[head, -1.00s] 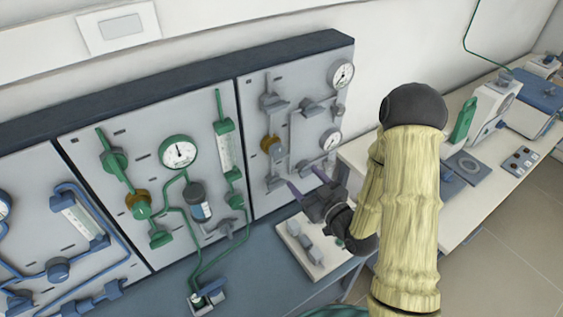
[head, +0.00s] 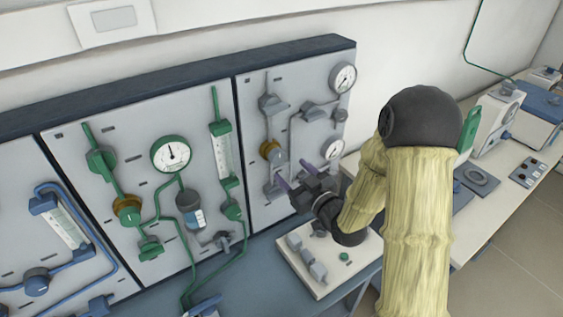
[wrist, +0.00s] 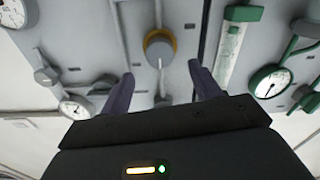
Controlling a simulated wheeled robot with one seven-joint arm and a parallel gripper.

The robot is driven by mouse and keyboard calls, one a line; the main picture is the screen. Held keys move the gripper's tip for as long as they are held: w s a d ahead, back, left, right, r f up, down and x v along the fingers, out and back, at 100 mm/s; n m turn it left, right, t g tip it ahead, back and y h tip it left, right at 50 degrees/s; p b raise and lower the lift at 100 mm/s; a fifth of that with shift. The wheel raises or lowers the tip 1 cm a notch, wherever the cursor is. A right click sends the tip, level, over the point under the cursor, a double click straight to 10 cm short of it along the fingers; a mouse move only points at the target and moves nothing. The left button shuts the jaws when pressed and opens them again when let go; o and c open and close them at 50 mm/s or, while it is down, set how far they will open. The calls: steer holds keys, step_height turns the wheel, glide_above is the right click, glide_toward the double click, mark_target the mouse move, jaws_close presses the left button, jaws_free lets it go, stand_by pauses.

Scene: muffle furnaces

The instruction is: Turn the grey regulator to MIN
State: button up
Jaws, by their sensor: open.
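The grey regulator (head: 268,149) is a round grey knob with a brass-yellow ring, on the grey pipework of the right-hand panel. In the wrist view its grey face (wrist: 158,50) shows ahead, roughly centred between the fingers, with a thin pale mark on its lower part. Any lettering around it is too small to read. My gripper (head: 293,174) is open and empty, below and to the right of the regulator in the head view. In the wrist view my two purple fingers (wrist: 161,74) are spread apart and do not hold the knob.
Grey valves and two gauges (head: 343,77) share the regulator's panel (head: 293,215). The panel to its left carries green pipes and a green gauge (head: 171,154). A white box with grey knobs (head: 323,284) sits below my gripper. A bench with devices (head: 487,224) stands at right.

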mark_target(279, 159)
steer(key=p+x, duration=0.1)
steer(key=x, duration=0.5)
steer(key=shift+w+a+p, duration=0.1)
steer(key=shift+w+p, duration=0.05)
steer(key=shift+p, duration=0.25)
steer(key=shift+c, duration=0.4)
steer(key=c, duration=0.9)
